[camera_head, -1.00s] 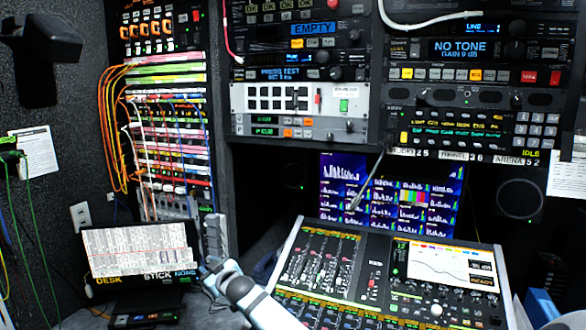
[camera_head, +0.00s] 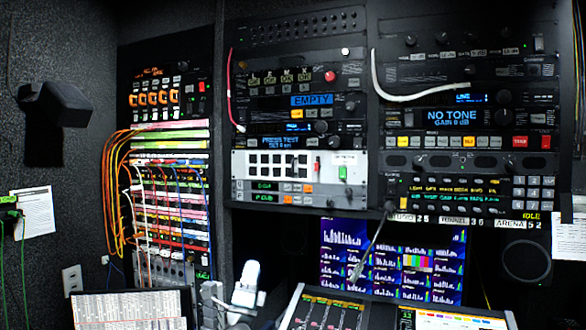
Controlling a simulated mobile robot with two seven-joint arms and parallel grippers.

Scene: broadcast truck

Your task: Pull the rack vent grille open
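A black perforated panel, which looks like the vent grille (camera_head: 298,28), spans the top of the middle rack. It appears flush with the rack front, and small round holes run along it. My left gripper is not in view.
The mixing console (camera_head: 330,312) fills the bottom right. Orange cables (camera_head: 113,190) loop from the left rack. A white cable (camera_head: 392,95) hangs at the right rack.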

